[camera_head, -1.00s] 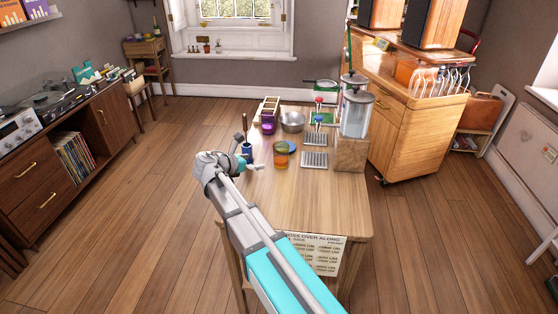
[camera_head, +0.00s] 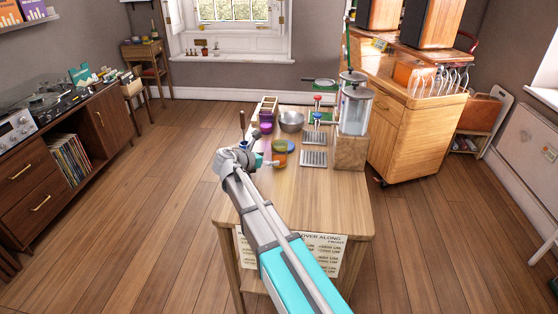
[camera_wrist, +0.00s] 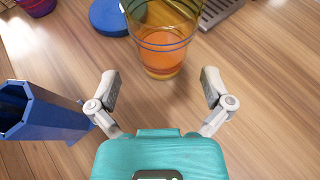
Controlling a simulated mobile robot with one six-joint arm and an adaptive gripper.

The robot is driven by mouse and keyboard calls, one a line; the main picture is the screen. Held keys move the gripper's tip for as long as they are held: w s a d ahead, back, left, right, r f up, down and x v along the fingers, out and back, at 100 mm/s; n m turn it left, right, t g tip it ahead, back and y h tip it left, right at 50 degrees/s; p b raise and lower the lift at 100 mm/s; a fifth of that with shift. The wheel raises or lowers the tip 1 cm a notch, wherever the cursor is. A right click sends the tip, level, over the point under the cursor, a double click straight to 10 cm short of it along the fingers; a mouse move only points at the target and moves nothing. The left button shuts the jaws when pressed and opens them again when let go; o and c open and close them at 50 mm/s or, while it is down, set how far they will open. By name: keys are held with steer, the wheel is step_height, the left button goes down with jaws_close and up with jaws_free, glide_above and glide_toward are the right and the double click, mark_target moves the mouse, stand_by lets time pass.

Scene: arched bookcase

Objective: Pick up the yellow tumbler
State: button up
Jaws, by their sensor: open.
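The yellow tumbler (camera_head: 280,154) stands upright on the wooden table (camera_head: 315,190). In the wrist view the tumbler (camera_wrist: 163,42) is see-through yellow with an orange lower part and dark rings, its top cut off by the frame edge. My gripper (camera_wrist: 160,82) is open and empty. Its two fingers are spread to either side, with the tumbler's base just beyond the gap between them. In the head view my gripper (camera_head: 262,160) is just left of the tumbler, and my arm hides part of the area there.
A blue disc (camera_wrist: 108,17) lies behind the tumbler. A purple cup (camera_head: 266,127), steel bowl (camera_head: 291,121), metal grates (camera_head: 313,158) and glass dispenser (camera_head: 354,108) stand farther back or right. The table's near right is clear.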

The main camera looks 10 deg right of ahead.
mark_target(274, 159)
steer(key=shift+w+d, duration=0.1)
steer(key=shift+d, duration=0.05)
steer(key=shift+b+x, duration=1.1)
steer(key=shift+x, duration=1.45)
steer(key=shift+f, duration=0.15)
steer(key=c, duration=1.1)
